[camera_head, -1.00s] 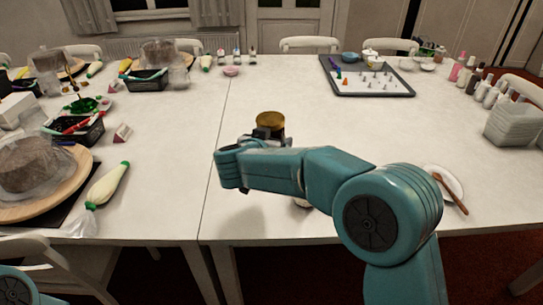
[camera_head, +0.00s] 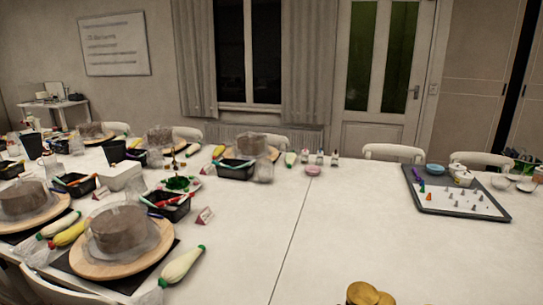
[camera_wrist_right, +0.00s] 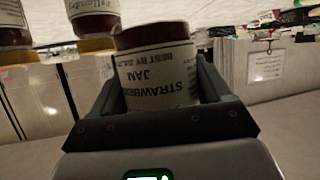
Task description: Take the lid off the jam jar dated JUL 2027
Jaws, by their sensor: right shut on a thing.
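In the right wrist view, my right gripper (camera_wrist_right: 160,85) is shut on a jam jar (camera_wrist_right: 157,72). The jar appears upside down there, with dark red jam and a cream label reading STRAWBERRY JAM, BEST BY JUL; the year is not clearly legible. Its lid end is hidden behind the gripper. Two more jars, one nearer (camera_wrist_right: 95,22) and one at the edge (camera_wrist_right: 14,30), stand to the left with gold lids downward in the picture. In the head view, gold lids (camera_head: 362,293) show at the bottom edge. Neither gripper is in the head view.
The white table (camera_head: 320,230) is clear in its middle. Wrapped cakes on wooden boards (camera_head: 95,268), a black bin of tools (camera_head: 168,207) and a piping bag (camera_head: 182,265) crowd the left. A grey tray (camera_head: 450,205) with piping nozzles lies at right.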

